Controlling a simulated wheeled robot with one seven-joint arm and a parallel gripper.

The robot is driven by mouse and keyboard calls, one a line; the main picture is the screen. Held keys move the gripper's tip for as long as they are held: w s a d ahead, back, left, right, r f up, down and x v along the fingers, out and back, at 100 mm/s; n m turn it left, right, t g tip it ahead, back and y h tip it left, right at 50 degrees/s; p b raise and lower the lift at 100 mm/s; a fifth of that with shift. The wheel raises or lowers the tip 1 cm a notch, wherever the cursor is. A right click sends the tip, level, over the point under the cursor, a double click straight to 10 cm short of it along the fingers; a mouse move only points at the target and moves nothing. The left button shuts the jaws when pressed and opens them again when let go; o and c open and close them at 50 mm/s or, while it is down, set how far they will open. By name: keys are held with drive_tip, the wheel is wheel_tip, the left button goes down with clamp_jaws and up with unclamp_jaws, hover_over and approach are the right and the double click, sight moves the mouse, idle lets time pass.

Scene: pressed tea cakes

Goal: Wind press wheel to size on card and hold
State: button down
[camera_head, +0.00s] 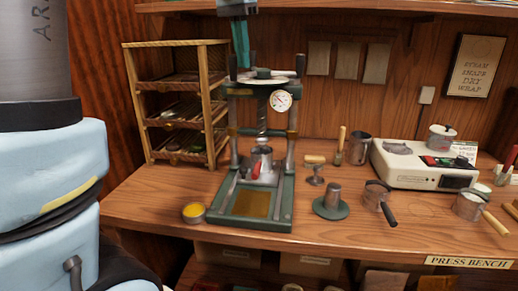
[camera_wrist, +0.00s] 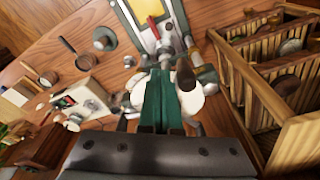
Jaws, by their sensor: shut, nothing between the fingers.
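The press (camera_head: 292,150) stands on the bench, a green frame with metal posts and a central screw (camera_head: 262,122). Its pale wheel (camera_head: 285,76) lies flat on top, with a round gauge (camera_head: 281,100) just below. A metal mould (camera_head: 262,158) sits under the screw. My gripper (camera_head: 243,66) points down at the wheel's left part, its fingers together with nothing held. In the wrist view my gripper (camera_wrist: 165,72) covers the wheel's middle; pale wheel parts (camera_wrist: 190,102) show beside it. Whether it touches the wheel is unclear.
A wooden rack (camera_head: 214,100) stands close left of the press. A white machine (camera_head: 410,165), pans and cups fill the right. A wall sign (camera_head: 475,66) hangs behind. The bench's front strip is mostly clear.

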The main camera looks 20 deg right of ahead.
drive_tip(key=shift+s+d, duration=0.15)
drive_tip(key=shift+s, duration=0.2)
wheel_tip(320, 180, up, 8)
drive_tip(key=p, duration=0.7)
drive_tip(key=shift+f, duration=0.25)
